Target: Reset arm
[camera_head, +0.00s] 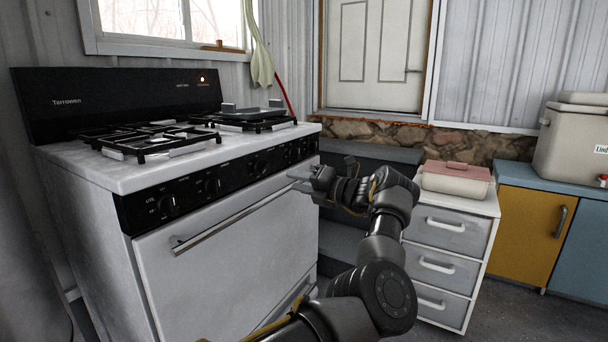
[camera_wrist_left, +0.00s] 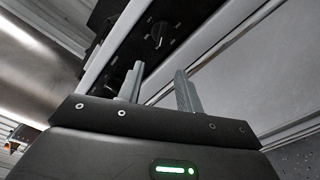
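My left arm reaches up from the bottom of the head view and bends back toward the stove. My left gripper (camera_head: 298,181) is at the right end of the oven door handle (camera_head: 225,222), in front of the white stove (camera_head: 200,270). I cannot tell whether it touches the handle. In the left wrist view, the two fingers of the left gripper (camera_wrist_left: 159,70) stand apart with nothing between them. A stove knob (camera_wrist_left: 158,34) shows just beyond the fingertips. My right gripper is not in view.
A white drawer unit (camera_head: 448,238) with a pink-lidded container (camera_head: 455,179) stands right of my arm. Farther right are a yellow cabinet (camera_head: 530,235) and a beige cooler (camera_head: 572,145). Grey steps (camera_head: 368,152) rise behind the arm to a door (camera_head: 377,50). Floor shows at lower right.

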